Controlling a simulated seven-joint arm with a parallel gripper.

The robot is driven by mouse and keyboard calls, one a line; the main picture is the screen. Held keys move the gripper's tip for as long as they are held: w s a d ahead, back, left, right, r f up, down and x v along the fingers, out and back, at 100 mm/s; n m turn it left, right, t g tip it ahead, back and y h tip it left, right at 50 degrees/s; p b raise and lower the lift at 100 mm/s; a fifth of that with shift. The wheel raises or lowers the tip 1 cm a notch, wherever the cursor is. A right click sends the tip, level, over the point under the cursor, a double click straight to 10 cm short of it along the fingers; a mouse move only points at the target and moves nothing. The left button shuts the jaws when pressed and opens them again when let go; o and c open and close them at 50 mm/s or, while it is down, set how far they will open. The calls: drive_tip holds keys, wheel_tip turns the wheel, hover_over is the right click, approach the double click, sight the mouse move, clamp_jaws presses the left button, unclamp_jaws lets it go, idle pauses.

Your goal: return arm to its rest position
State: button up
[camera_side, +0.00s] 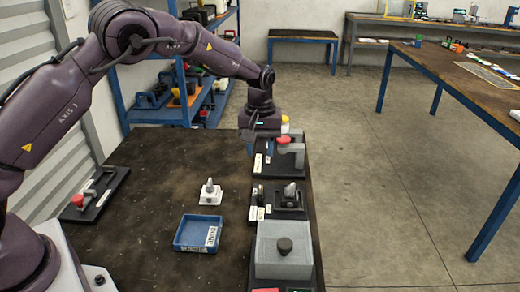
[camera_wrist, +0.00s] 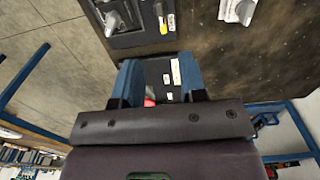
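My gripper (camera_side: 249,150) points down over the far right part of the dark worktable (camera_side: 150,165), beside a black board (camera_side: 268,165) with a grey stand and red knob (camera_side: 283,141). In the wrist view my gripper (camera_wrist: 159,62) shows two blue fingers set wide apart. Between them I see only a black board with white labels and a bit of red farther below. Nothing appears held. My arm is stretched out from the left, raised over the table. The exact height of the fingertips above the board is hard to tell.
A blue tray (camera_side: 198,233) and a white block with a grey nozzle (camera_side: 210,193) stand mid-table. A grey box with a dark knob (camera_side: 284,250) and a board with a grey part (camera_side: 288,197) line the right edge. Another red-knobbed fixture (camera_side: 93,194) lies left.

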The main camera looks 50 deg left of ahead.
drive_tip(key=s+r+m+t, duration=0.2)
drive_tip(key=s+r, duration=0.4)
drive_tip(key=s, duration=0.4)
drive_tip(key=s+d+r+m+t, duration=0.1)
drive_tip(key=s+r+m, duration=0.3)
drive_tip(key=s, duration=0.7)
drive_tip(key=s+r+m+t, duration=0.2)
drive_tip(key=s+r+m, duration=0.1)
drive_tip(key=s+r, duration=0.5)
drive_tip(key=s, duration=0.2)
drive_tip(key=shift+s+d+r+t, duration=0.3)
drive_tip(key=shift+s+d+r, duration=0.05)
drive_tip(key=shift+d+r, duration=0.05)
